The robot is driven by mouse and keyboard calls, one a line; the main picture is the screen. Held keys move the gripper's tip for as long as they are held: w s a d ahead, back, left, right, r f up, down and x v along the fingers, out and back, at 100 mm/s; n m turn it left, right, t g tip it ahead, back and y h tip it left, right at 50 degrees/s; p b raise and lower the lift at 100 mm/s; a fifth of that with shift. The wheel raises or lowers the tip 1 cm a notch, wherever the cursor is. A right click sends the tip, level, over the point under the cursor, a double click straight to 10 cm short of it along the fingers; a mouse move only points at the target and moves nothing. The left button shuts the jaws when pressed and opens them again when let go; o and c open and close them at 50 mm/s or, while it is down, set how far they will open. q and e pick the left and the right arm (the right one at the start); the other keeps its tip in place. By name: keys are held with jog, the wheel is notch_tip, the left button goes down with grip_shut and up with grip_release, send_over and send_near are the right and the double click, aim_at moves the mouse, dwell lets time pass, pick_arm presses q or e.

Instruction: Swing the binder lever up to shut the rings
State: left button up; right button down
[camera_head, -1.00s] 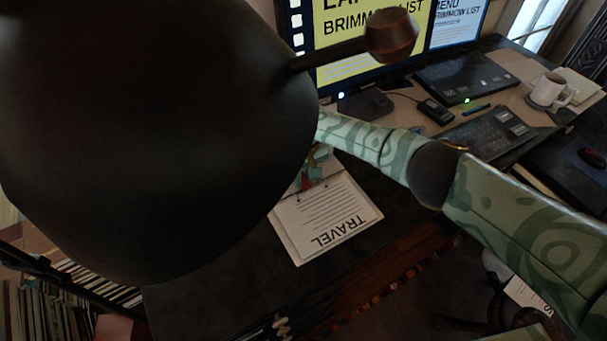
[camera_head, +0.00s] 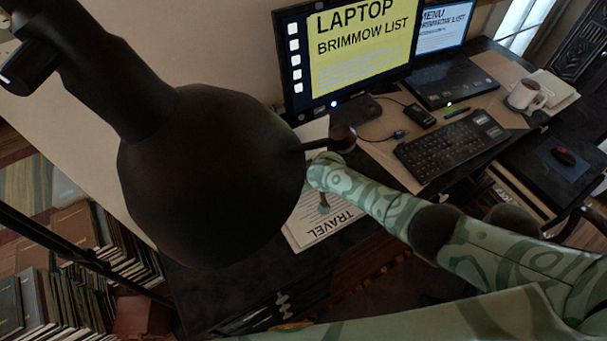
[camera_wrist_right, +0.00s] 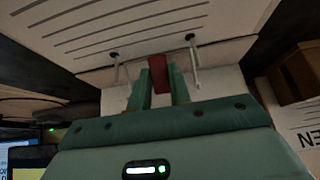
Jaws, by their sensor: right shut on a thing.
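The open binder lies on the dark desk with a page headed TRAVEL (camera_head: 328,228), upside down in the head view. A dark lamp head covers its left part there. In the right wrist view the lined page (camera_wrist_right: 140,25) is at the top, and two thin metal rings (camera_wrist_right: 116,68) stand at the page edge. The red lever (camera_wrist_right: 158,72) is between them. My right gripper (camera_wrist_right: 159,85) has its two green fingers shut on the lever, one on each side. In the head view my right gripper (camera_head: 323,198) is over the binder, partly hidden. My left gripper is in neither view.
The dark lamp head (camera_head: 212,175) with a knob (camera_head: 342,138) hangs over the desk's left side. A monitor (camera_head: 345,60), keyboard (camera_head: 450,142), laptop (camera_head: 455,80) and mug (camera_head: 527,97) stand beyond. In the wrist view a brown box (camera_wrist_right: 297,72) is at right. Books (camera_head: 75,280) fill the lower left.

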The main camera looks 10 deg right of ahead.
jog(key=shift+t, duration=0.4)
jog(key=shift+s, duration=0.1)
jog(key=c, duration=1.6)
grip_release()
jog(key=shift+o, duration=0.2)
jog(key=p+v, duration=1)
jog(key=v, duration=0.6)
jog(key=shift+d+p, duration=0.25)
jog(key=shift+p, duration=0.1)
jog(key=shift+r, duration=0.1)
